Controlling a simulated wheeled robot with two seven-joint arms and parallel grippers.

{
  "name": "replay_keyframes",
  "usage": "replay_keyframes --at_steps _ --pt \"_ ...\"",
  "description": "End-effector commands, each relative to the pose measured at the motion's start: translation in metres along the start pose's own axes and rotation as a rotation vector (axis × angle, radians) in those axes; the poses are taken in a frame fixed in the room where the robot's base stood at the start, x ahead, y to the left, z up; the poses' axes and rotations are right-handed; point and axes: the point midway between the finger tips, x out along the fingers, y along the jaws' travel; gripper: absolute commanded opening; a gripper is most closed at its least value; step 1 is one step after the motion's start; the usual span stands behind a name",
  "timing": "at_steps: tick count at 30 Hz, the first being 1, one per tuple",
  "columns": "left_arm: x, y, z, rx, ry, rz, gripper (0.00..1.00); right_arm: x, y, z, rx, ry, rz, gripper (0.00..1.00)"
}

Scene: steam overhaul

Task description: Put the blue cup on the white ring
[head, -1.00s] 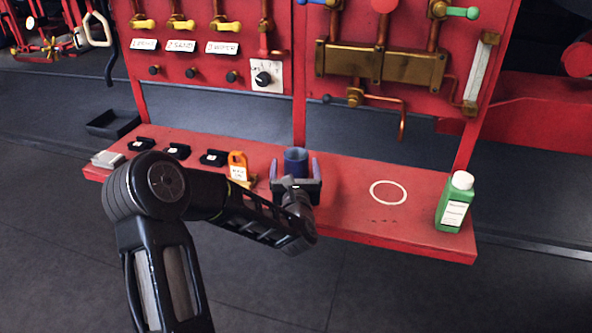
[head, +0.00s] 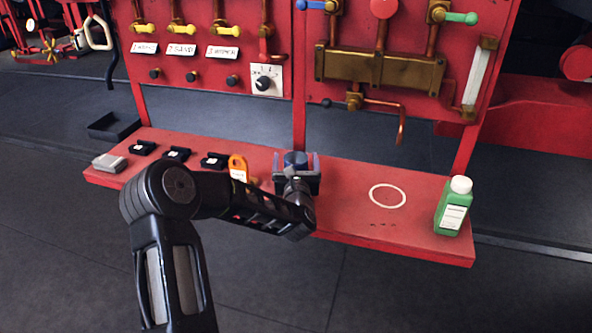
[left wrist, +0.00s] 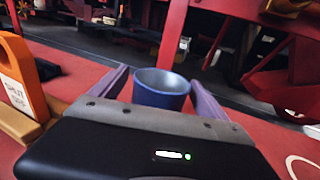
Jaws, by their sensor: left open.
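The blue cup (head: 296,158) stands upright on the red shelf (head: 340,190), and its lower part is hidden behind my left gripper in the head view. My left gripper (head: 297,163) is open, with one finger on each side of the cup. In the left wrist view the cup (left wrist: 161,88) shows between the two purple fingers, with gaps beside it. The white ring (head: 387,195) lies flat and empty on the shelf, to the right of the cup. My right gripper is not in view.
An orange tag (head: 238,168) stands just left of the gripper. A green bottle (head: 454,207) stands right of the ring at the shelf's end. A bent copper pipe (head: 401,125) hangs above and behind the ring. The shelf between cup and ring is clear.

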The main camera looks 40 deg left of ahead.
Motion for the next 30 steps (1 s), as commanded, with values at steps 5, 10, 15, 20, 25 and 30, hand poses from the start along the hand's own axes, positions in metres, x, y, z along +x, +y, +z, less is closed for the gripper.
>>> replay_keyframes --at_steps 5,10,15,20,25,30 --pt "0.022 0.000 0.000 0.000 0.001 0.000 0.86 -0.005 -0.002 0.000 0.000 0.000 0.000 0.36" --pt "0.025 0.000 0.000 0.001 0.000 -0.001 0.86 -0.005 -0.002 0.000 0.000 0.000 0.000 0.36" --pt "0.025 0.000 0.000 0.001 0.000 -0.001 0.86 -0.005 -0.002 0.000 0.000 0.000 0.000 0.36" --pt "0.025 0.000 0.000 0.001 0.000 0.000 0.86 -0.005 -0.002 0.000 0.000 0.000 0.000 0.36" --pt "0.025 0.000 0.000 0.001 0.000 0.000 0.83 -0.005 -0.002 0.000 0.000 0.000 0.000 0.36" --pt "0.025 0.000 0.000 0.001 0.000 0.000 0.70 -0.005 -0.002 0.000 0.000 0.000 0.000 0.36"
